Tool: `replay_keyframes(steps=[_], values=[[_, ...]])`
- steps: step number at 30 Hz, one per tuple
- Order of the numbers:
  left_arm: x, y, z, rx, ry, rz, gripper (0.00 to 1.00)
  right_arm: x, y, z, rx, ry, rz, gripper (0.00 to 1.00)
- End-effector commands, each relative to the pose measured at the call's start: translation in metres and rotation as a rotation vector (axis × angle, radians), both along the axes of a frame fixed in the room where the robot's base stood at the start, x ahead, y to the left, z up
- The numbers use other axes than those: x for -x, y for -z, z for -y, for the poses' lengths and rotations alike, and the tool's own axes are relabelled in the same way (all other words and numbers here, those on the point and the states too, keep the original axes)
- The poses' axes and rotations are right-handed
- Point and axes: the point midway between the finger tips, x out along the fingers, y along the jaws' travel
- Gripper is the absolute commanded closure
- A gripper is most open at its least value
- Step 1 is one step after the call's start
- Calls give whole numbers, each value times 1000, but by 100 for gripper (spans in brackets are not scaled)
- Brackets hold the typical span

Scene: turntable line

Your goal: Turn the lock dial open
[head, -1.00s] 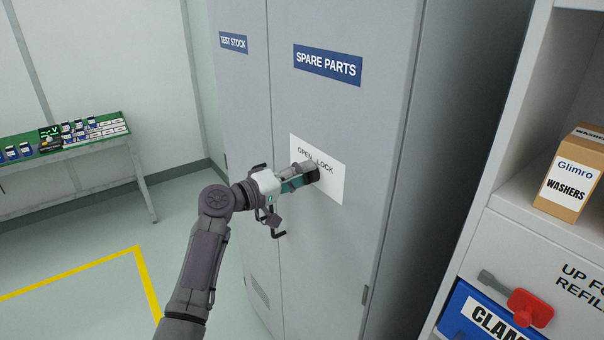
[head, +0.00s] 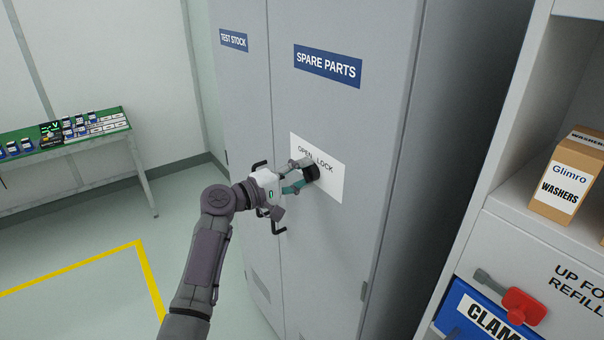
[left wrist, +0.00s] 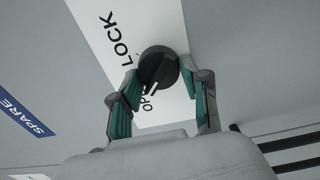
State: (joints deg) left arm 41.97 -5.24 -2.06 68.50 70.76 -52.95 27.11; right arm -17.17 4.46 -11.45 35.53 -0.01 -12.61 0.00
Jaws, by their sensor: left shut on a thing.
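The lock dial (head: 312,173) is a round black knob on a white plate (head: 333,182) marked OPEN and LOCK, on the grey cabinet door. The dial (left wrist: 158,66) also shows in the left wrist view, with a white mark on its lower side, toward the partly hidden word OPEN. My left gripper (head: 302,175) is shut on the dial, with teal-padded fingers on either side of it. In the left wrist view the gripper's fingers (left wrist: 160,82) frame the dial. The right gripper is in neither view.
The cabinet door has a blue SPARE PARTS label (head: 328,66); a TEST STOCK door (head: 240,110) adjoins it. A shelf unit at right holds a washers box (head: 565,178) and a red-handled item (head: 522,305). A green bench (head: 70,140) stands at far left. Floor at left is clear.

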Motion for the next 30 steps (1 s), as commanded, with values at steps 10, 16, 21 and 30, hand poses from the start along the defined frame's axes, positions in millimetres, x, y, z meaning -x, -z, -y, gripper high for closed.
replay_keyframes(steps=[10, 16, 21, 30], values=[[0, 1, 0, 2, 0, -2, 37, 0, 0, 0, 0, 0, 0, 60], [0, 0, 0, 1, 0, -1, 30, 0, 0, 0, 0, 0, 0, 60], [1, 0, -1, 0, 0, 0, 30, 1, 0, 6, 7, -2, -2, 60], [27, 2, -39, -2, -3, 0, 30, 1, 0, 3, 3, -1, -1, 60]])
